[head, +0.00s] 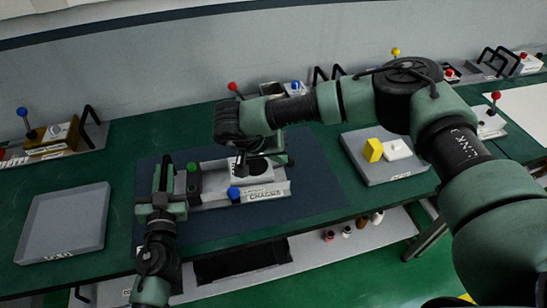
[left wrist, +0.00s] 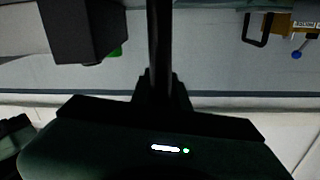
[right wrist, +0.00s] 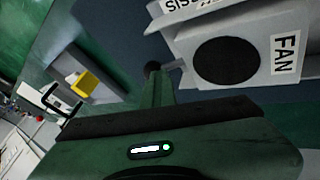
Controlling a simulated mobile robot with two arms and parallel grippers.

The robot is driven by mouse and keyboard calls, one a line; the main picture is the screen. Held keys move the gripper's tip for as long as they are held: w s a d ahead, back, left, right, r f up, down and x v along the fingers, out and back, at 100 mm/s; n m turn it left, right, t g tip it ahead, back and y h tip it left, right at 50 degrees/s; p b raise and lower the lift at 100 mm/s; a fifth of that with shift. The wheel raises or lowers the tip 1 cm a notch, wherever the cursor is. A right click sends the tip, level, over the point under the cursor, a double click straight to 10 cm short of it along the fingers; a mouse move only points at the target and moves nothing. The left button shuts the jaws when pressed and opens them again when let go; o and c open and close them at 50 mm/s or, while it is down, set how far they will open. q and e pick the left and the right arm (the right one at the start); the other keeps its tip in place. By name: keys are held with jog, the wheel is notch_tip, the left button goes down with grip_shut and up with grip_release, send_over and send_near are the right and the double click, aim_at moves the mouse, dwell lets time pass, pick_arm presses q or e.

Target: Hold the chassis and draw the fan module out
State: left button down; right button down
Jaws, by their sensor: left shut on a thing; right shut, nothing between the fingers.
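The grey chassis (head: 283,187) lies on the dark mat, with a CHASSIS label on its front and a green and a blue knob. My left gripper (head: 170,182) is shut on a dark upright part at the chassis's left end; a dark bar (left wrist: 160,40) runs up between the fingers in the left wrist view. The fan module (head: 262,176), a pale box with a round dark grille, sits in the chassis. It also shows in the right wrist view (right wrist: 258,85) with its FAN label.
A grey tray (head: 65,225) lies at left. Another tray (head: 350,143) at right holds a yellow block (head: 373,150) and a white block (head: 397,149). Devices with coloured knobs stand along the wall. A lower shelf (head: 305,258) holds small bottles.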

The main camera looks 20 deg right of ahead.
aim_at(266, 167)
pick_arm(q)
jog(key=shift+s+d+f, duration=0.1)
jog(key=shift+s+f, duration=0.05)
jog(key=shift+f, duration=0.5)
pick_arm(e)
jog(key=shift+d+f, duration=0.15)
jog(key=shift+d, duration=0.25)
pick_arm(q)
jog(key=shift+d, duration=0.1)
pick_arm(e)
jog(key=a, duration=0.1)
jog(key=a+r, duration=0.1)
jog(key=a, duration=0.2)
jog(key=shift+w+a+r, duration=0.15)
jog(key=shift+w+a, duration=0.1)
jog(key=shift+w, duration=0.15)
jog(key=v, duration=0.9)
jog(key=shift+r, duration=0.3)
jog(key=shift+s, duration=0.1)
pick_arm(q)
jog(key=c, duration=1.3)
grip_release()
jog(key=shift+r, duration=0.15)
